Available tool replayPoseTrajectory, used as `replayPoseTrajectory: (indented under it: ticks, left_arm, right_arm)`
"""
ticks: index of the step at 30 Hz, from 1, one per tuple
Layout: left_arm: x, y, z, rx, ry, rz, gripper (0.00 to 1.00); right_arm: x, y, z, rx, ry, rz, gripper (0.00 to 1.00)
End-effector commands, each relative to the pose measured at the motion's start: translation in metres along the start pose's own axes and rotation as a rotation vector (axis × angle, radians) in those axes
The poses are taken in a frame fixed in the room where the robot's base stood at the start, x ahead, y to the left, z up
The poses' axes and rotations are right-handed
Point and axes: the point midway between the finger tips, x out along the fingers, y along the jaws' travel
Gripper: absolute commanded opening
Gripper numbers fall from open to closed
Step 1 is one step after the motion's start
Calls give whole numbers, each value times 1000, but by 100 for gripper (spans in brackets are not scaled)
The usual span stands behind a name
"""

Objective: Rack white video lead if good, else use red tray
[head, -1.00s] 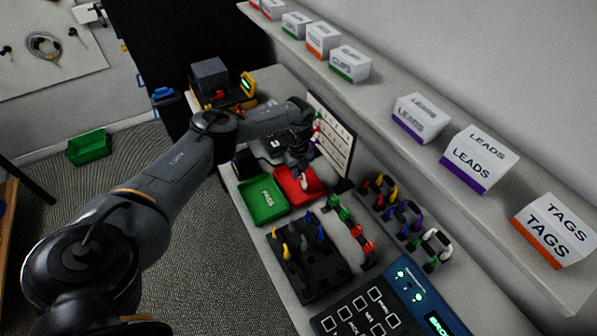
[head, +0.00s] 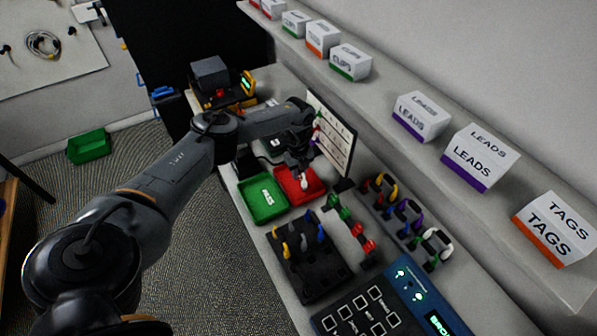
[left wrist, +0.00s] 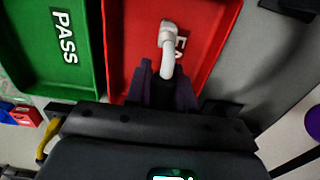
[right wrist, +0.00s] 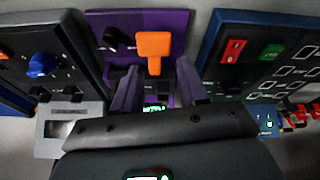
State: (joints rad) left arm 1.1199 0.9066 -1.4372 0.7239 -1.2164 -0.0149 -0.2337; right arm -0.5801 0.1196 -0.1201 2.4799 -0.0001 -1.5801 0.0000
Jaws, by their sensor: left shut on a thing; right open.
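My left gripper (head: 302,166) is over the red tray (head: 287,196) in the head view. In the left wrist view the gripper (left wrist: 165,78) is shut on the white video lead (left wrist: 168,36), which curves up from between the fingers. The lead is above the red tray (left wrist: 120,40), partly covering its label; I cannot tell whether it touches the tray floor. The lead shows small under the gripper in the head view (head: 304,181). My right gripper (right wrist: 160,90) is open in its wrist view, facing a purple device with an orange lever (right wrist: 154,45).
The green PASS tray (head: 262,203) sits left of the red tray. A black rack (head: 310,270) with several leads stands nearer, with a white board (head: 333,140) behind the red tray. Coloured leads (head: 405,215) hang on holders at right, and a blue tester (head: 425,300) is at the front.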

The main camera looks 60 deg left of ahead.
Motion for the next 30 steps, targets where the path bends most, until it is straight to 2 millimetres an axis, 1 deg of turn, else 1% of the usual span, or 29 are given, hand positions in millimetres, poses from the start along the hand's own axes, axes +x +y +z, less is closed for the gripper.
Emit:
replayPoseTrajectory:
  ticks: [5, 6, 11, 17, 23, 30]
  left_arm:
    - [0, 0, 0, 0, 0, 0, 0]
    - [0, 0, 0, 0, 0, 0, 28]
    - [0, 0, 0, 0, 0, 0, 52]
    - [0, 0, 0, 0, 0, 0, 53]
    - [0, 0, 0, 0, 0, 0, 82]
    - [0, 0, 0, 0, 0, 0, 83]
  right_arm:
    - [0, 1, 0, -5, -1, 4, 43]
    - [0, 1, 0, -6, -1, 5, 43]
    - [0, 1, 0, -5, -1, 4, 43]
    - [0, 1, 0, -4, -1, 3, 43]
    - [0, 0, 0, 0, 0, 0, 43]
    - [0, -1, 0, 4, 1, -3, 43]
